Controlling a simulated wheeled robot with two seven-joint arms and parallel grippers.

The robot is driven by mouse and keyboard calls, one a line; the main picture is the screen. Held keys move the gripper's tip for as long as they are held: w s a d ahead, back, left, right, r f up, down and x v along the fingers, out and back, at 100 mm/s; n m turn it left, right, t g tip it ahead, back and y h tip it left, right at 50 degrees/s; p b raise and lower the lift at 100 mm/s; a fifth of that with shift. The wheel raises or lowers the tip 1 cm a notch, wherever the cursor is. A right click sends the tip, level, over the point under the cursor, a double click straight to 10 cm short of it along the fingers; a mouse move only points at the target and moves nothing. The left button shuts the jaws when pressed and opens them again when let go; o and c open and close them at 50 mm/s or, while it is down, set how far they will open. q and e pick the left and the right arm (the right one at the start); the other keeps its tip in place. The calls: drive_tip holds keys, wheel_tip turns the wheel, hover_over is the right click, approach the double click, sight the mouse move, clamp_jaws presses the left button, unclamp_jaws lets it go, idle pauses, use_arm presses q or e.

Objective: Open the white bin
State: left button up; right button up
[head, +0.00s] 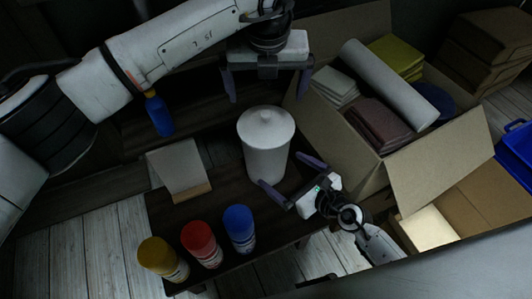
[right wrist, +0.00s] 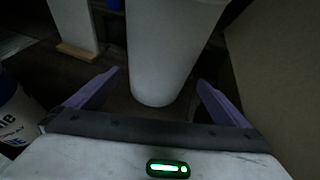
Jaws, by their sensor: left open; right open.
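My left gripper (head: 266,92) is open and empty above and behind the lid, fingers pointing down. My right gripper (head: 287,178) is open at the bin's lower right side, one finger towards each side of it. I cannot tell whether the fingers touch the bin; in the right wrist view (right wrist: 160,88) a gap shows on both sides.
A yellow can (head: 160,257), a red can (head: 202,244) and a blue can (head: 240,228) stand along the table's front. A white board on a wooden base (head: 180,170) is left of the bin. A blue bottle (head: 158,114) stands behind. An open cardboard box (head: 437,178) crowds the right.

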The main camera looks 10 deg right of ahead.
drive_tip(key=x, duration=0.6)
drive_tip(key=shift+w+a+r, duration=0.1)
drive_tip(key=shift+r, duration=0.05)
